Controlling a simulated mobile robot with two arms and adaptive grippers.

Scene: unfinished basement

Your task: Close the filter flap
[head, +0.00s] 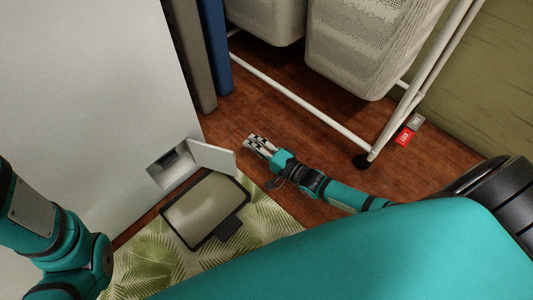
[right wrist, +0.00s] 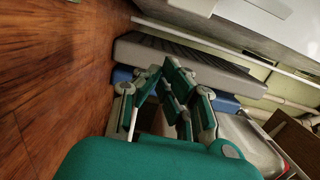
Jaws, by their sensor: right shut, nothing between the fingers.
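The filter flap (head: 213,157) is a small white panel low on the front of a white appliance (head: 85,90). It stands open, swung out to the right of a square recess (head: 170,165) with a dark part inside. My right gripper (head: 256,143) is shut and empty, low over the wood floor to the right of the flap and apart from it. In the right wrist view its fingers (right wrist: 165,82) are together with nothing held; the flap is not clearly seen there. My left arm shows at the lower left of the head view, but its gripper does not.
A dark-framed tray (head: 168,212) lies on a leaf-pattern mat (head: 262,215) below the flap. Tall grey and blue panels (head: 214,50) stand beside the appliance. A white rack (head: 310,112) with light baskets (head: 365,50) stands behind. Small red (head: 404,137) and grey boxes lie right.

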